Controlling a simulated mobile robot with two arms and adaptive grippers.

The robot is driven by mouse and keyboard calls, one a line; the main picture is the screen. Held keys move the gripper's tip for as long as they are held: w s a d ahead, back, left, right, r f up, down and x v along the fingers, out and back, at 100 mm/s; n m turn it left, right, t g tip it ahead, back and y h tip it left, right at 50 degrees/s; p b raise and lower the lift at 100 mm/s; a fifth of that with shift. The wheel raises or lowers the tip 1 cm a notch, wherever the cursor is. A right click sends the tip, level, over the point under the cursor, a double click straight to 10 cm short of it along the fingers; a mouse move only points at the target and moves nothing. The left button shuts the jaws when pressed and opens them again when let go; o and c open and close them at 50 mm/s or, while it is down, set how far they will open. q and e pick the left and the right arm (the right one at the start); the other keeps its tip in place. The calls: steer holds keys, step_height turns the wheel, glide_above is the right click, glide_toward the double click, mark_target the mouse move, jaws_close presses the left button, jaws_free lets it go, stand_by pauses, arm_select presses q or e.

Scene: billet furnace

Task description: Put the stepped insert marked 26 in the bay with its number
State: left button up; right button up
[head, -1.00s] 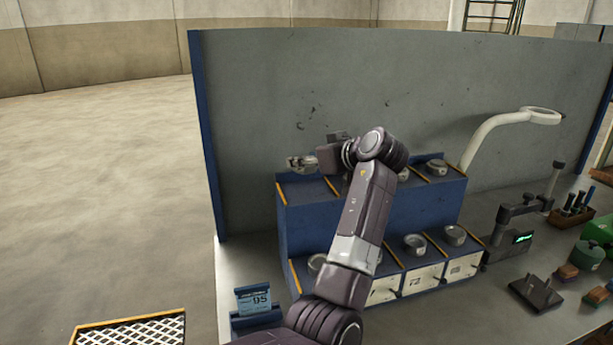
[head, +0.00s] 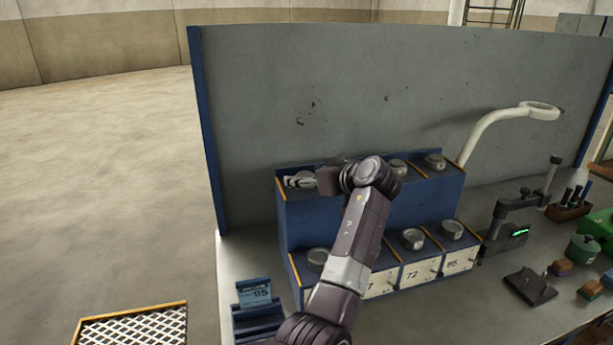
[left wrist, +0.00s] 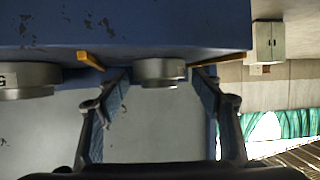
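My left gripper (head: 300,181) is at the left end of the upper tier of the blue rack (head: 418,214). In the left wrist view the gripper (left wrist: 158,95) is open. A round grey metal insert (left wrist: 160,72) shows between its fingers, with a gap on each side, in a bay between two orange dividers. No number can be read on it. Other grey inserts stand on the upper tier (head: 434,161) and lower tier (head: 413,239). Lower bay plates include a 72 (head: 413,277); a plate left of it is partly hidden by my arm. My right gripper is not in view.
A grey panel (head: 330,90) rises behind the rack. A blue holder with a card reading 95 (head: 255,294) stands left of the rack. A white curved lamp arm (head: 486,130) and a device with a green display (head: 505,240) are on the right. A mesh-topped tray (head: 135,328) is at bottom left.

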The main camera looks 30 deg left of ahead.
arm_select(q)
steer(key=shift+s+d+r, duration=0.1)
steer(key=shift+d+r, duration=0.05)
steer(key=shift+d, duration=0.3)
steer(key=b+v, duration=0.3)
steer(key=v, duration=0.8)
steer(key=shift+b, duration=0.4)
steer(key=shift+s, duration=0.1)
